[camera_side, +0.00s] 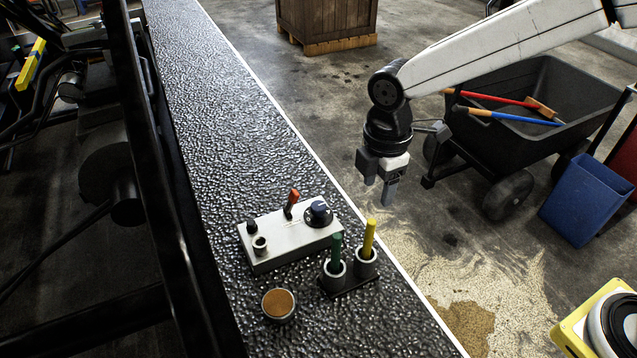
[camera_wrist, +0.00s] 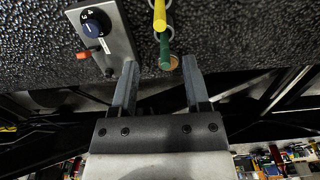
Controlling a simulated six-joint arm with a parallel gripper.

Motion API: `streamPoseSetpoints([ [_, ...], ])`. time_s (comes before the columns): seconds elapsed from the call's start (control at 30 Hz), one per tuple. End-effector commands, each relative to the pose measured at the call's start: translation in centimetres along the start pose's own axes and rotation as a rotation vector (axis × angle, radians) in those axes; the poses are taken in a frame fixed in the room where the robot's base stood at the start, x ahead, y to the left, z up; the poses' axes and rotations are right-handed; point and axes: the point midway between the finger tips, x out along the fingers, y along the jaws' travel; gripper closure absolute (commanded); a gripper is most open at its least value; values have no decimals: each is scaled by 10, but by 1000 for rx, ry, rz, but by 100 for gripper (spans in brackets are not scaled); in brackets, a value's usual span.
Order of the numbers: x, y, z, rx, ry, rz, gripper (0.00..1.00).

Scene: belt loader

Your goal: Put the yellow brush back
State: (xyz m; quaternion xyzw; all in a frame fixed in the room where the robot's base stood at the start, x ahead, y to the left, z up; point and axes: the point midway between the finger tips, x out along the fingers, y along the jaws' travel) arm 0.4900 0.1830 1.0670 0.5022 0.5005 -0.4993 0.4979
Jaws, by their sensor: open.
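The yellow brush (camera_side: 369,238) stands upright in the right cup of a small dark two-cup holder (camera_side: 349,286) on the belt. A green brush (camera_side: 336,252) stands in the left cup. In the wrist view the yellow brush (camera_wrist: 160,14) shows at the top edge, with the green brush (camera_wrist: 164,44) just below it. My gripper (camera_side: 378,190) is open and empty, raised above and behind the holder, apart from both brushes. In the wrist view its two fingers (camera_wrist: 160,76) are spread wide with nothing held between them.
A grey control box (camera_side: 292,240) with a red lever and dark knob sits left of the holder. A round cup with a brown top (camera_side: 278,303) stands in front. A cart (camera_side: 520,95) with tools and a blue bin (camera_side: 585,200) stand on the floor at right.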

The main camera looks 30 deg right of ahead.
Motion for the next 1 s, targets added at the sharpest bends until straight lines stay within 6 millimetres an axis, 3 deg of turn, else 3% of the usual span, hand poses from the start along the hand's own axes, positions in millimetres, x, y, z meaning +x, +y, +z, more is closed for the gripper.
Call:
streamPoseSetpoints([
  [0.27, 3, -5, 28, 187, 12, 25, 40],
  [0.47, 9, -20, 77, 540, 40, 69, 40],
  [0.7, 20, -53, 138, 1051, 98, 131, 40],
  [1.0, 31, -92, 179, 1494, 166, 180, 40],
])
